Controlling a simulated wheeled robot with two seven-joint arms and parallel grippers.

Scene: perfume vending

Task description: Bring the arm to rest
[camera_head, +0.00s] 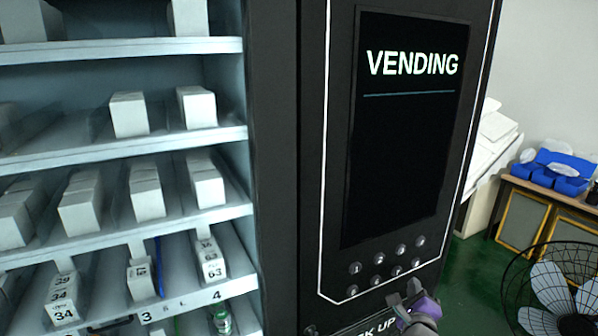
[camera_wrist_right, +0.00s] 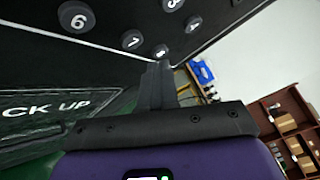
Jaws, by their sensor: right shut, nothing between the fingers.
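My right gripper (camera_head: 409,291) is at the lower right of the black vending machine (camera_head: 312,130), just below the round keypad buttons (camera_head: 377,281). Its purple and grey body comes in from the bottom edge. In the right wrist view its fingers (camera_wrist_right: 158,82) are shut together with nothing between them. The fingertips overlap the area just under a button (camera_wrist_right: 160,51); whether they touch the panel cannot be told. My left gripper is not in view.
Shelves (camera_head: 110,155) with white boxes stand behind the left side of the machine. A "PICK UP" label (camera_head: 375,324) is below the keypad. A black wire fan (camera_head: 555,290) and a wooden table (camera_head: 560,195) with blue boxes stand at the right. Green floor shows between.

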